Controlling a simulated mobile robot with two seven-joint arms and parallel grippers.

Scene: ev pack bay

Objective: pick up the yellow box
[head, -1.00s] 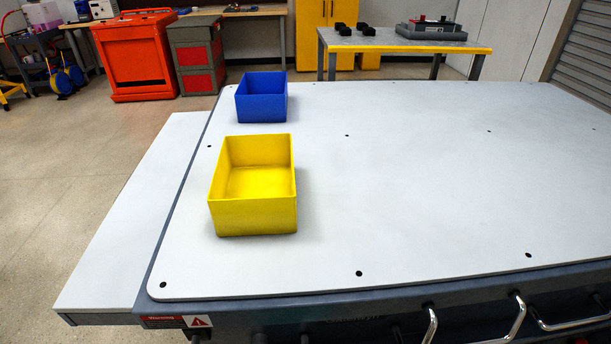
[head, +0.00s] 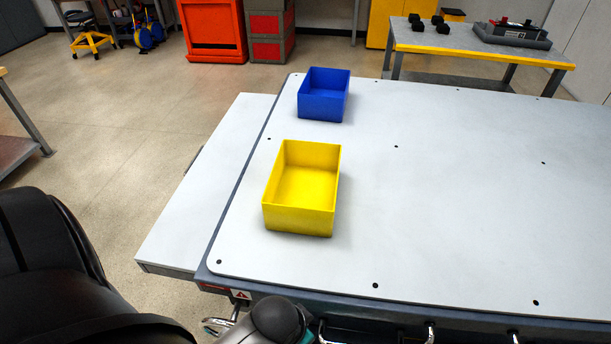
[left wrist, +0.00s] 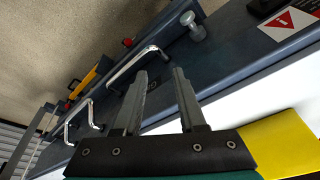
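The yellow box (head: 300,205) is an open-topped rectangular bin. It stands upright and looks empty on the white top (head: 450,220), near its left side. A yellow surface that looks like part of the box (left wrist: 285,145) shows at the lower right of the left wrist view, partly hidden by the gripper body. My left gripper (left wrist: 165,95) is open, its two fingers apart with nothing between them. It is by the front side of the pack, apart from the box. In the head view only dark parts of my left arm show at the bottom left. My right gripper is not in view.
A blue bin (head: 323,96) stands behind the yellow box. Metal handles (left wrist: 132,68) stick out from the pack's dark front side, near a warning label (left wrist: 292,22). A lower white ledge (head: 205,200) runs along the left. The white top right of the box is clear.

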